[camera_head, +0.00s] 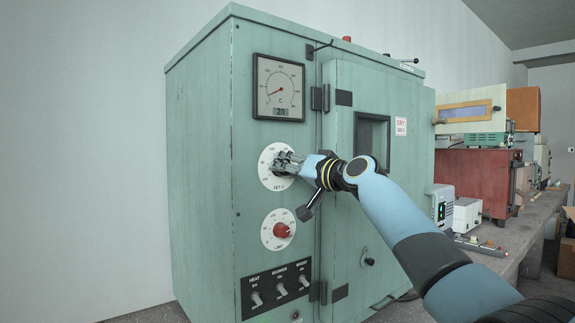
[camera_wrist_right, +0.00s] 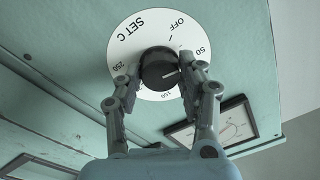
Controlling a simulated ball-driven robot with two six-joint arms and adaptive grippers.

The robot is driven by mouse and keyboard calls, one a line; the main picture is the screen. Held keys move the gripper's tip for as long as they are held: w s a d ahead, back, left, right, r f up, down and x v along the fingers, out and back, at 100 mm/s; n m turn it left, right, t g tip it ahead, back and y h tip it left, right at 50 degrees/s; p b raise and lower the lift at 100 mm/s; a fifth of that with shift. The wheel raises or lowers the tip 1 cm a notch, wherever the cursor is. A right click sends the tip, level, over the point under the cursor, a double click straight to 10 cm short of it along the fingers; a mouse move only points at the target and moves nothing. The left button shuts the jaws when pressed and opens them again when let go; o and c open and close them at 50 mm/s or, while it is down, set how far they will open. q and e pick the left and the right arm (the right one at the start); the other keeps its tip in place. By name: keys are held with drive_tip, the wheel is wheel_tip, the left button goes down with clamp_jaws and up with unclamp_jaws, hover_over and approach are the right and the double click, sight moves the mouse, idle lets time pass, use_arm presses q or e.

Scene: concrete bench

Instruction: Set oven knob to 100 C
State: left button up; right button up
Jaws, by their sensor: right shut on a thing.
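The oven (camera_head: 202,150) is a tall green cabinet. Its SET C knob is black (camera_wrist_right: 158,70) on a round white dial (camera_head: 266,180), which also shows in the right wrist view (camera_wrist_right: 130,45). My right gripper (camera_head: 289,164) has its fingers on both sides of the knob and is shut on it; the fingers also show in the wrist view (camera_wrist_right: 160,80). A pale line on the knob points right, toward the finger below the 50 label. OFF and 250 are readable; the fingers hide part of the scale. My left gripper is not in view.
Below are a red LIMIT knob (camera_head: 282,231) and a panel of several switches (camera_head: 276,289). Above is a gauge (camera_head: 279,88) with display 20. The oven door (camera_head: 390,215) is closed, with a handle behind my right forearm. A cluttered bench (camera_head: 535,215) stands right.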

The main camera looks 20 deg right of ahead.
drive_tip(key=shift+f+m+p, duration=0.1)
drive_tip(key=shift+m+p, duration=2.8)
drive_tip(key=shift+m, duration=2.8)
drive_tip(key=o, duration=1.2)
drive_tip(key=shift+c, duration=0.2)
drive_tip(key=v, duration=1.2)
drive_tip(key=shift+a, duration=0.2)
drive_tip(key=shift+s+f, duration=0.1)
drive_tip(key=shift+f, duration=0.1)
